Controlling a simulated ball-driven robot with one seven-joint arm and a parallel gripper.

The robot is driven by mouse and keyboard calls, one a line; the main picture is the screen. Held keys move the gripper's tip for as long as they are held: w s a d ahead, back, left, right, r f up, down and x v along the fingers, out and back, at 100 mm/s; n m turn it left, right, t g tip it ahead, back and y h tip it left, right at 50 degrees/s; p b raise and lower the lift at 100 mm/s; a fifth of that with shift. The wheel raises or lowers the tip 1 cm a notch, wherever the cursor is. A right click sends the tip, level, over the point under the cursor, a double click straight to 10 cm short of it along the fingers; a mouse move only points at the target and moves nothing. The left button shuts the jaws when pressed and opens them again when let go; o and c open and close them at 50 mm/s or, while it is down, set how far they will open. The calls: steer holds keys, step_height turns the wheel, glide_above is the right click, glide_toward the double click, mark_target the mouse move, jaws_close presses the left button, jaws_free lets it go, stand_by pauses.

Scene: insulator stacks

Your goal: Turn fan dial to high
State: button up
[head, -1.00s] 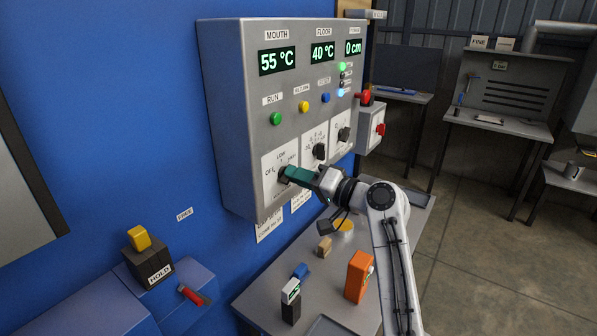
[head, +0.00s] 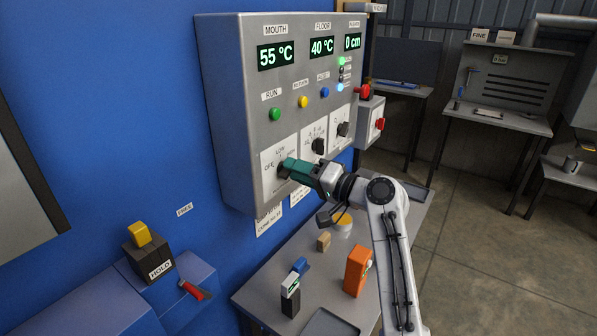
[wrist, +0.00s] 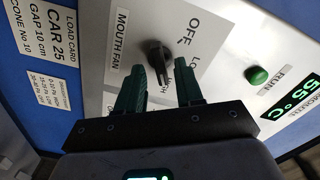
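The fan dial is a black knob (wrist: 160,55) on a white plate marked MOUTH FAN, with OFF, a partly hidden LOW and a partly hidden third label in the wrist view. In the head view the dial (head: 283,172) is the lower left one on the grey control panel (head: 232,110), mostly covered by my fingers. My gripper (wrist: 160,65) is open with its teal fingers on either side of the knob, a gap showing on both sides. In the head view my gripper (head: 290,168) is right at the dial. I cannot tell which label the knob points to.
Two more dials (head: 318,146) sit to the right, below green, yellow and blue buttons (head: 303,102). A red switch (head: 364,92) is at the panel's right side. Below is a grey table (head: 262,297) with an orange block (head: 357,270) and small items.

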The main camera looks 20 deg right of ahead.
steer(key=b+v, duration=0.3)
steer(key=v, duration=0.7)
steer(key=shift+s+d, duration=0.2)
steer(key=shift+s, duration=0.1)
